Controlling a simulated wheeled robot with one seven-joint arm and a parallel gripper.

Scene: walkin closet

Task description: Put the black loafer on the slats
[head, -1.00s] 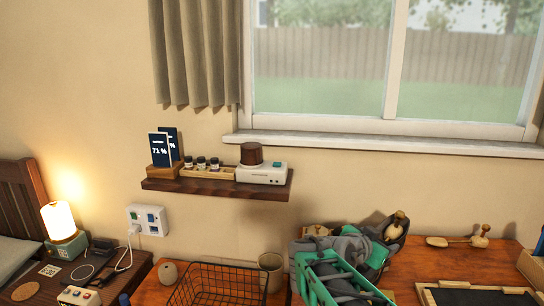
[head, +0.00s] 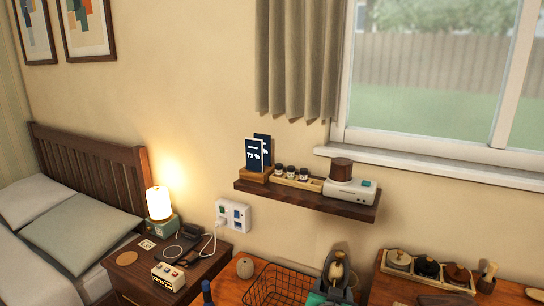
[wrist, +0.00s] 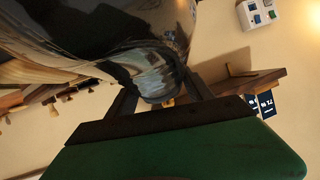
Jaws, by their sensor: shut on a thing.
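The black loafer (wrist: 95,35) is glossy and very close in the wrist view, filling the upper left. My gripper (wrist: 158,90) has its dark fingers closed around one end of it. In the head view the loafer (head: 348,277) is small at the bottom edge, with a pale wooden knob-like piece (head: 337,270) in it. My teal gripper (head: 318,299) shows there only in part, cut off by the frame. The loafer is held up in front of the desk. I cannot make out the slats in either current view.
A tray of jars (head: 428,268) is at right. A wall shelf (head: 307,199) juts out above. The nightstand (head: 130,275) and bed are at left.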

